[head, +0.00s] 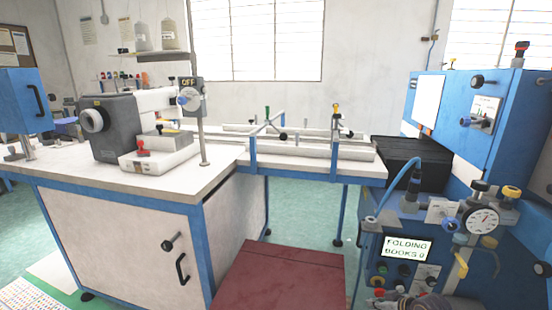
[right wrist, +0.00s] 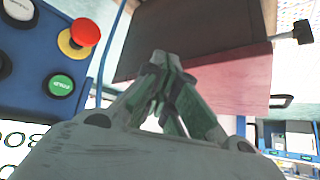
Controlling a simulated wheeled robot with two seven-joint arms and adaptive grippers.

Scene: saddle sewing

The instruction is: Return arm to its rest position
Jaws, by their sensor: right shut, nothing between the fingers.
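My right gripper (right wrist: 160,62) shows in the right wrist view. Its grey-green fingers meet at the tips, and nothing is held between them. Beyond the fingertips are a dark flat surface (right wrist: 180,35) and a dull red surface (right wrist: 235,95), both apart from the fingers as far as I can tell. A red and yellow emergency button (right wrist: 84,33) and a green button (right wrist: 61,85) on a blue panel lie to the left of the fingers. My left gripper is in neither view.
The blue folding machine (head: 450,110) with its lit display (head: 408,249) stands close at the right. A white-topped workbench (head: 215,172) carries a grey sewing machine (head: 115,128) at the left. A dark red box (head: 285,275) is low in the front middle. Green floor (head: 305,210) shows beneath the bench.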

